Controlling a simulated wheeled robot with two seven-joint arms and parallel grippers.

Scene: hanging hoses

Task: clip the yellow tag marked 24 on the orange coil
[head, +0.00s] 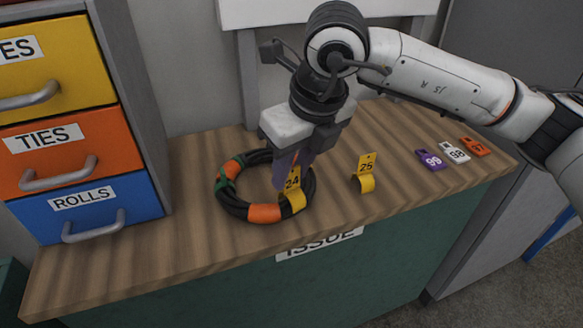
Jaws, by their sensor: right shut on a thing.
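A coil (264,213) lies flat on the wooden counter. It is black, with orange bands and a green patch on its left side. The yellow tag marked 24 (292,184) is at the coil's front right, with its number plate upright and its curved lower part against the hose. I cannot tell whether the clip is around the hose or only touching it. My right gripper (293,170) reaches down from above and is shut on the tag's upper part, partly hiding it. My left gripper is not in view.
Another yellow tag marked 25 (366,172) stands on the counter (130,262) right of the coil. Purple (432,160), white (455,152) and orange (475,147) tags lie farther right. A drawer cabinet (85,150) stands at the left. The counter's front edge is close to the coil.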

